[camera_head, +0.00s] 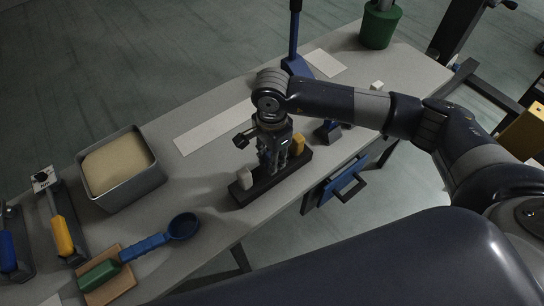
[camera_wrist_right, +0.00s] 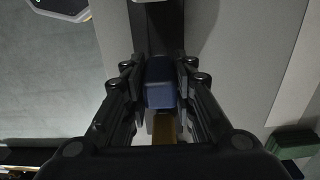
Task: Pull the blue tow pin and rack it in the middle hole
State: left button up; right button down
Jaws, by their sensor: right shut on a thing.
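My right gripper (camera_head: 272,165) points down over the middle of a dark rack (camera_head: 247,197) on the table. In the right wrist view it (camera_wrist_right: 160,90) is shut on the blue tow pin (camera_wrist_right: 160,88), whose blue head shows between the fingers. The pin is hidden in the head view, and I cannot tell whether its lower end is inside the middle hole. A white pin (camera_head: 246,178) stands at the rack's near left end and a yellow pin (camera_head: 297,145) at its far right end. My left gripper is not in view.
A small dark blue stand (camera_head: 327,131) is just right of the rack. A blue ladle (camera_head: 182,227), a grey bin (camera_head: 131,190) and yellow-handled tool (camera_head: 62,236) lie left. A blue-handled drawer (camera_head: 343,182) hangs below the table's front edge.

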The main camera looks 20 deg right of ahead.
dwell(0.4)
jog(key=c, duration=1.2)
grip_release()
jog(key=shift+c, duration=0.2)
jog(key=shift+o, duration=0.2)
jog(key=shift+o, duration=1)
jog(key=shift+r, duration=0.2)
jog(key=shift+r+p, duration=0.95)
jog(key=shift+r, duration=1.05)
jog(key=shift+r, duration=0.1)
